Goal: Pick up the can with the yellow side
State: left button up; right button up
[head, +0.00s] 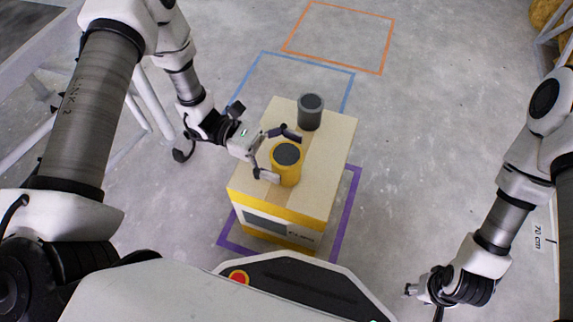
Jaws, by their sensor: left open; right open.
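My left gripper (281,154) is open, reaching in from the left. Its fingers spread to the far side and near side of the yellow can; I cannot tell whether they touch it. A dark grey can (310,112) stands upright behind it on the same box. My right gripper (425,291) is low at the right, away from the box and empty.
The box has a yellow band and a dark panel on its front. Purple (346,215), blue (350,92) and orange (388,45) outlines mark the grey floor. A pale metal frame (150,105) stands at left. The floor right of the box is clear.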

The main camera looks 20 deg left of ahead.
pick_arm(q)
jog(key=c, duration=1.5)
jog(key=shift+o, duration=0.2)
